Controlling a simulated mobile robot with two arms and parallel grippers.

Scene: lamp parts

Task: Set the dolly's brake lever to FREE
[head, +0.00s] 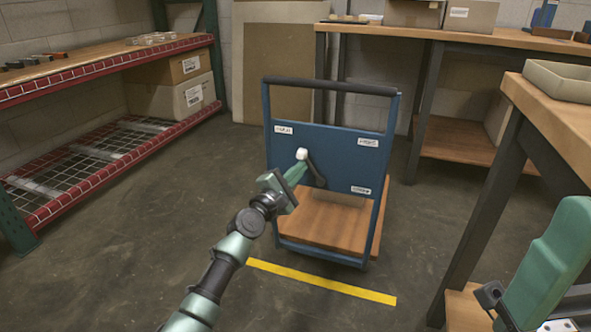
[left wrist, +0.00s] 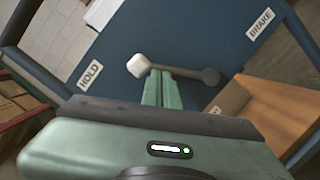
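The blue dolly (head: 325,150) stands upright on the floor, its panel facing me. Its brake lever (head: 314,170) has a dark pivot and arm and a white knob (head: 302,154), pointing up-left toward the upper-left label (head: 283,129). In the left wrist view the knob (left wrist: 139,65) points toward the HOLD label (left wrist: 90,73); the BRAKE label (left wrist: 260,23) is at upper right. A third label is cut off there, unreadable. My left gripper (left wrist: 162,80) is shut, its tips at the lever beside the knob; contact is unclear. My right gripper (head: 495,300) shows only partly at lower right.
A yellow floor stripe (head: 320,281) lies in front. A red-edged rack (head: 110,75) stands left, a workbench (head: 450,38) behind, and another table (head: 555,110) at right. The floor around the dolly is clear.

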